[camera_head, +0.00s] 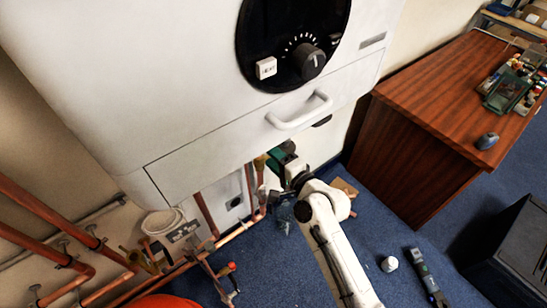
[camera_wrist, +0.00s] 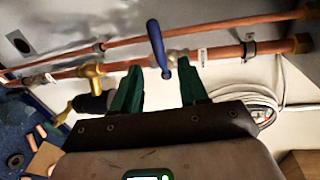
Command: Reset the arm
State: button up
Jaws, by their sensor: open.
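My gripper (camera_wrist: 160,75) is open, with its two green fingers spread apart in the wrist view. Beyond the fingertips is a blue lever (camera_wrist: 157,45) on a copper pipe (camera_wrist: 215,54); it lines up with the gap between the fingers, but I cannot tell how far off it is. Nothing shows gripped. In the head view my gripper (camera_head: 277,163) is under the white boiler (camera_head: 190,90), beside the copper pipes; the boiler's lower edge is close to it and its fingertips are partly hidden. My white arm (camera_head: 335,240) reaches up to it from the lower right.
A brass valve (camera_wrist: 88,80) is left of the fingers, and a coiled white hose (camera_wrist: 252,97) is right. A wooden desk (camera_head: 440,90) stands at right. A wrench-like tool (camera_head: 427,277) and a small white item (camera_head: 389,264) lie on the blue floor, with a black box (camera_head: 510,250) beyond.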

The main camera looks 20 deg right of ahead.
dwell(0.4)
jog(key=s+d+f+n+g+h, duration=0.1)
jog(key=s+n+g, duration=0.4)
jog(key=s, duration=0.7)
jog(key=s+d+f+n+g+h, duration=0.2)
jog(key=s+d+f+n+g, duration=0.1)
jog(key=s, duration=0.9)
jog(key=s+d+f+n+g+h, duration=0.1)
jog(key=s+d+n+g, duration=0.3)
jog(key=s, duration=0.8)
jog(key=f+n+g, duration=0.1)
jog(key=n+g, duration=0.1)
jog(key=n, duration=0.1)
jog(key=shift+s+d+f+g, duration=0.2)
jog(key=shift+s+d+g, duration=0.05)
jog(key=shift+g, duration=0.05)
